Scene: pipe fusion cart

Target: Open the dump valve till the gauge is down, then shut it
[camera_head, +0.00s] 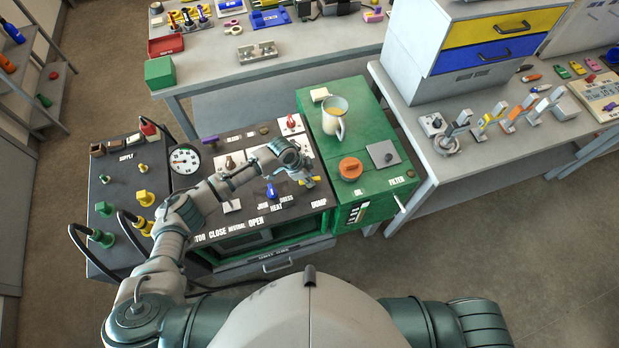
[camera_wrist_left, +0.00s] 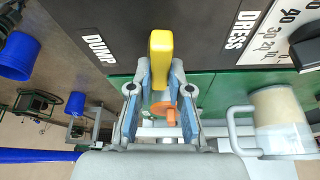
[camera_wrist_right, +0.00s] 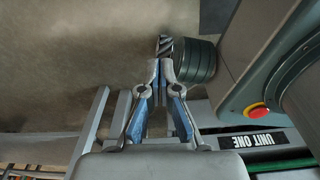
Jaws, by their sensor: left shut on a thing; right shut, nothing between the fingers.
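The dump valve's yellow handle (camera_head: 309,183) is at the right end of the dark panel, above the DUMP label (camera_head: 319,203). My left gripper (camera_head: 304,174) reaches over it from the left. In the left wrist view the yellow handle (camera_wrist_left: 160,58) stands between the two fingertips (camera_wrist_left: 160,80), which are shut on it. The round white gauge (camera_head: 185,159) is at the panel's left; its needle is too small to read surely. My right gripper (camera_wrist_right: 162,62) is shut and empty, seen only in the right wrist view, over the floor away from the panel.
A blue lever (camera_head: 270,191) is left of the dump handle. On the green cabinet stand a mug (camera_head: 335,117), an orange cap (camera_head: 350,168) and a grey filter plate (camera_head: 382,153). Yellow supply valves (camera_head: 145,198) and black hoses are at the left. Benches stand behind and right.

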